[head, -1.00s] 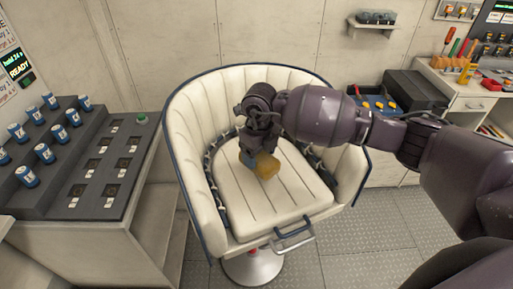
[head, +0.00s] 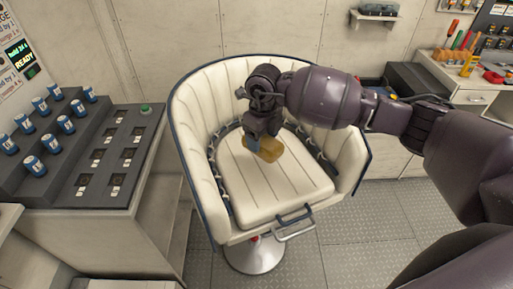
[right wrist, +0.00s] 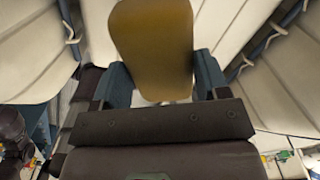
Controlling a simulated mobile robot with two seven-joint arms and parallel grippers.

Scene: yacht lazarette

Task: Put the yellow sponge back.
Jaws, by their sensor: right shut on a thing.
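The yellow sponge (head: 270,150) is over the seat of the white padded chair (head: 262,192). My right gripper (head: 257,144) is shut on it and points down over the seat. In the right wrist view the sponge (right wrist: 153,45) shows as a yellow-brown block between the two blue fingers (right wrist: 158,85). I cannot tell whether the sponge touches the seat cushion. My left gripper is not in view.
A grey console (head: 105,165) with several blue-and-white cans on steps (head: 58,117) stands at the left. A white cabinet (head: 455,90) with tools is at the right back. A small shelf (head: 376,16) hangs on the wall. Metal floor is free in front of the chair.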

